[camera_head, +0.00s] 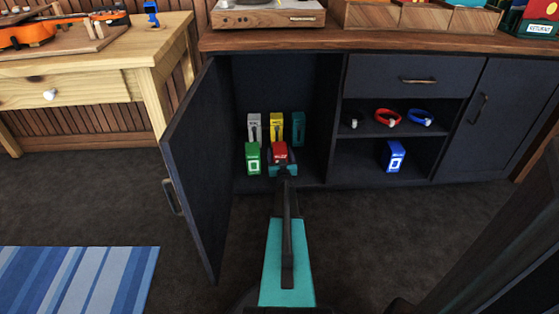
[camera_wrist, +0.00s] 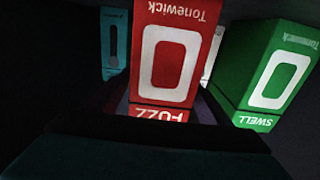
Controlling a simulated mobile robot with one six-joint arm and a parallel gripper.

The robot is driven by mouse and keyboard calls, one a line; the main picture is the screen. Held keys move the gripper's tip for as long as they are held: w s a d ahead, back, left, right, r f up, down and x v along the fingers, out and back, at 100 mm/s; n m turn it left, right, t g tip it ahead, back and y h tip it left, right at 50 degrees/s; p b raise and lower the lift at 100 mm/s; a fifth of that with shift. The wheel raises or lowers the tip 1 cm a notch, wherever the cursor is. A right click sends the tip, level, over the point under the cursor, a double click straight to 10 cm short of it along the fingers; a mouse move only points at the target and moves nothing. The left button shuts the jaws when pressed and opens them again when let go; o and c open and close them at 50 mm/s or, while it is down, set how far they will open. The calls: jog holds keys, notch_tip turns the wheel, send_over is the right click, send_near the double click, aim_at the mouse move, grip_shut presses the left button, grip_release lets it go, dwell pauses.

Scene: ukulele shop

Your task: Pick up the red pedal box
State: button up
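The red pedal box (camera_head: 280,151) stands in the front row inside the open left compartment of the dark cabinet. My gripper (camera_head: 282,169) is right in front of it and hides its lower part. In the wrist view the red box (camera_wrist: 170,50) fills the middle, upside down, with "Tonewick" and "FUZZ" lettering and a white outline. Dark parts of my gripper (camera_wrist: 160,125) lie along the bottom and beside the box's lower end. It is too dark to tell whether the fingers touch the box.
A green pedal box (camera_head: 252,158) stands close on the left. Grey (camera_head: 254,127), yellow (camera_head: 277,126) and teal (camera_head: 298,128) boxes stand behind. The open cabinet door (camera_head: 197,170) is left of my arm. A blue box (camera_head: 392,156) sits in the open shelf to the right.

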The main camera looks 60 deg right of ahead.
aim_at(280, 148)
jog(key=c, duration=1.3)
jog(key=shift+o, duration=0.2)
jog(key=shift+r, duration=0.2)
jog(key=shift+r+p, duration=0.65)
jog(key=shift+r, duration=0.25)
jog(key=shift+s+a+r+p, duration=0.15)
jog(key=shift+r+p, duration=0.45)
jog(key=shift+r, duration=0.35)
jog(key=s+r+p+v, duration=0.1)
jog(key=p+v, duration=0.2)
jog(key=v, duration=1.2)
jog(key=shift+p, duration=0.4)
jog(key=shift+s, duration=0.1)
